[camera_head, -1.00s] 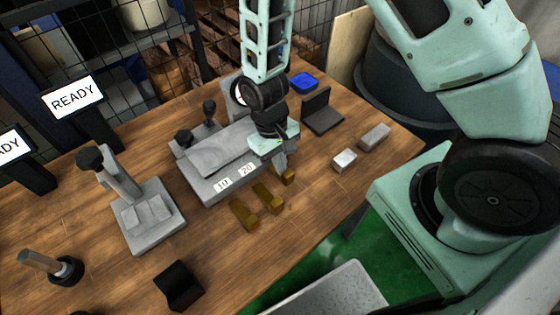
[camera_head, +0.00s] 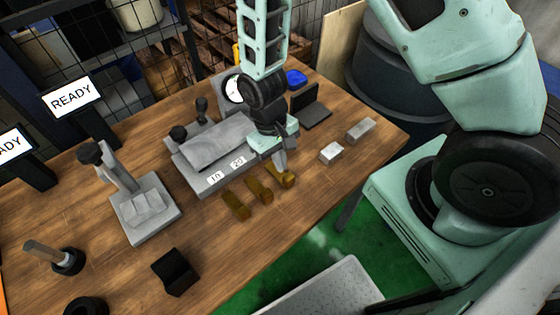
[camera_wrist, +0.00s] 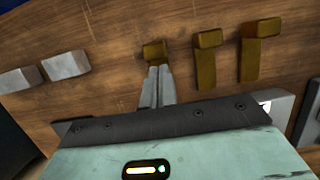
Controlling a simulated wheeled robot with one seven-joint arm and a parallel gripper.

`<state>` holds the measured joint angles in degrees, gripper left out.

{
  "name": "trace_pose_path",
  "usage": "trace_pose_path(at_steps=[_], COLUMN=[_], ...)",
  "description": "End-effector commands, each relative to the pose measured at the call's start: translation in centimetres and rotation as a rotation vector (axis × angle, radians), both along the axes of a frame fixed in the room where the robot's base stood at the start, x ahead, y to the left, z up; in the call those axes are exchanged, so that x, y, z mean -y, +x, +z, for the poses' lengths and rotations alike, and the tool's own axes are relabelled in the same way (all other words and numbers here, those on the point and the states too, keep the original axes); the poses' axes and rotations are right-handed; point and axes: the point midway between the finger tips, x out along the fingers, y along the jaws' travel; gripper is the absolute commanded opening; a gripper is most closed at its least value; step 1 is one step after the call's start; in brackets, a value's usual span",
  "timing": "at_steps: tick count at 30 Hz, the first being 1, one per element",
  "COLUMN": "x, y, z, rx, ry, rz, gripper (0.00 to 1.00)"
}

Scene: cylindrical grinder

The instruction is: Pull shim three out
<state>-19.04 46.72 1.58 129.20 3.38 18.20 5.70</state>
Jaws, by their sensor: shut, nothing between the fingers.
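Three brass shims lie in a row at the front of the grey grinder block, with white tags reading 10 and 20 above the left two. I take the rightmost shim (camera_head: 283,176), beside my gripper, as shim three; its tag is not visible. It also shows in the wrist view as the leftmost brass piece (camera_wrist: 154,52), its body largely hidden behind my fingers. My gripper (camera_head: 284,172) points down at it. In the wrist view the fingers (camera_wrist: 160,70) are closed together with their tips at its raised end. Whether they touch it is unclear.
The other two shims (camera_head: 236,205) (camera_head: 259,190) lie close to the left. Two pale metal blocks (camera_head: 331,152) (camera_head: 361,129) and a black stand (camera_head: 313,112) are to the right. A black holder (camera_head: 175,273) is at front left. The table front before the shims is clear.

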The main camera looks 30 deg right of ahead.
Motion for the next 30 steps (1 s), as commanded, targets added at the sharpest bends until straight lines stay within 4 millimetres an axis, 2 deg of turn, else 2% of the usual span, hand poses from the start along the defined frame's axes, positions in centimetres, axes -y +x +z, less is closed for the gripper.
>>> trace_pose_path(at_steps=[1,3,9,12,30], x=[0.0,0.1,0.3,0.3,0.4], y=[0.3,0.6,1.5,1.8,2.0], z=[1.5,2.7,5.9,6.9,7.2], rx=[0.002,0.004,0.006,0.007,0.007], ry=[0.0,0.001,0.001,0.002,0.002], rz=[-0.001,-0.001,-0.003,-0.003,-0.003], gripper=[0.0,0.0,0.0,0.0,0.0])
